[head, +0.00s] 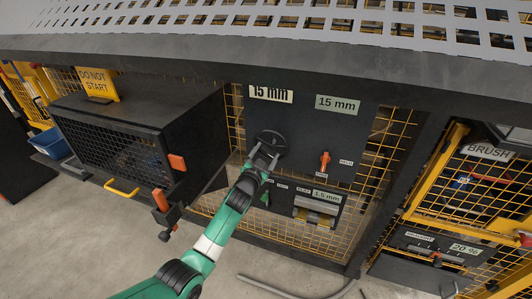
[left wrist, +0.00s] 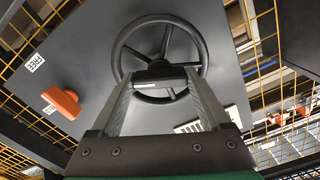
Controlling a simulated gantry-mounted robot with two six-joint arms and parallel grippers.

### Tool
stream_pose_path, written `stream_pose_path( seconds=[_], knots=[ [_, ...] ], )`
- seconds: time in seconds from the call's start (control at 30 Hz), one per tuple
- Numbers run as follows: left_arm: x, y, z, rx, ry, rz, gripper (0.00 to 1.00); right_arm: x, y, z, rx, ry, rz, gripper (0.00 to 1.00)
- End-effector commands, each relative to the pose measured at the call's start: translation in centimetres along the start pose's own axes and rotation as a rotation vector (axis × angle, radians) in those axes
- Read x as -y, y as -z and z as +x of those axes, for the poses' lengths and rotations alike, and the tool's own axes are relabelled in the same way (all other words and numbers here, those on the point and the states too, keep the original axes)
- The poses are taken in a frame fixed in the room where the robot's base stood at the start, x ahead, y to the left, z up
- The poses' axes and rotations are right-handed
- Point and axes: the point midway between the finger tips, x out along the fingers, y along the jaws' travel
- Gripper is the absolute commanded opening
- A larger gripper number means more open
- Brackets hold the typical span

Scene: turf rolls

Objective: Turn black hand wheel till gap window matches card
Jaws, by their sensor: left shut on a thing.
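The black hand wheel (head: 271,138) is mounted on a dark upright panel. My left gripper (head: 263,154) reaches it from below, shut on its middle. In the left wrist view, the wheel's rim and spokes (left wrist: 120,48) show beyond the fingers, and my left gripper (left wrist: 158,84) has one finger on each side of the hub area. A cream card (head: 270,94) above the wheel reads 15 mm. A pale green window (head: 338,104) to its right also reads 15 mm. My right gripper is not in view.
An orange lever (head: 324,159) sits right of the wheel; it also shows in the left wrist view (left wrist: 61,101). A lower pale green plate (head: 327,196) seems to read 1.5 mm. Yellow mesh (head: 395,135) flanks the panel. A dark mesh-fronted box (head: 120,150) stands left.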

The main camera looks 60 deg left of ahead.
Motion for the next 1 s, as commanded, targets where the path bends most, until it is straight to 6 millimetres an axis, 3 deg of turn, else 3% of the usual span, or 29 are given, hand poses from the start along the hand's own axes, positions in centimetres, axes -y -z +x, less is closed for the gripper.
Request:
stream_pose_path(
  seconds=[0.73, 0.77, 0.87, 1.0],
  knots=[
    [0.01, -0.01, 0.00, 0.000, 0.000, 0.103, 0.00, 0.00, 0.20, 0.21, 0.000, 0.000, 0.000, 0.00],
    [0.01, -0.01, 0.00, 0.000, 0.000, 0.102, 0.82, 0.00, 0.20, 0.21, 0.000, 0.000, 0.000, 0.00],
    [0.01, -0.02, 0.00, 0.000, 0.000, 0.102, 1.00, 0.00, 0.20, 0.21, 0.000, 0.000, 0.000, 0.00],
    [0.01, -0.01, 0.00, 0.000, 0.000, 0.102, 1.00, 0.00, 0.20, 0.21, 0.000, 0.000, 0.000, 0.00]
  ],
)
